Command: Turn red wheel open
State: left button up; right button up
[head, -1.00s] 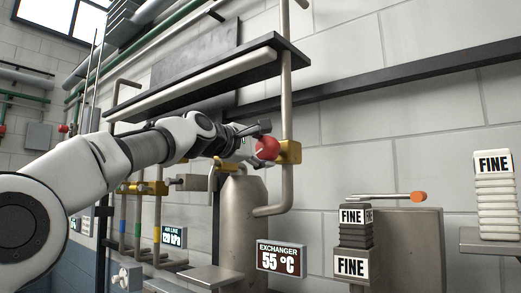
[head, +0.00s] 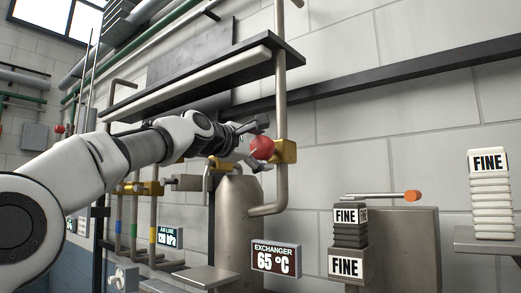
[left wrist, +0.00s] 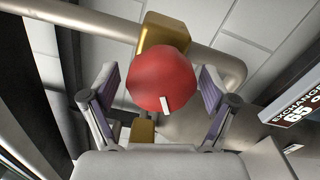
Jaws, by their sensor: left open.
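The red wheel (head: 262,147) is a round red knob on a brass valve body (head: 286,151) on a vertical pipe. My left gripper (head: 264,146) is at the wheel, its fingers on either side of it. In the left wrist view the red wheel (left wrist: 161,79) with a small white mark sits between the two open fingers (left wrist: 162,90), with gaps showing on both sides. The brass body (left wrist: 163,33) is behind it. My right gripper is not in view.
A sign marked EXCHANGER (head: 275,259) reads 65 °C. A dark shelf (head: 200,80) hangs above my arm. A metal tank (head: 238,220) stands below the valve. Stacks marked FINE (head: 350,225) and an orange-tipped lever (head: 412,195) are at the right.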

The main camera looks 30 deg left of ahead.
pick_arm(q)
jog(key=shift+s+a, duration=0.2)
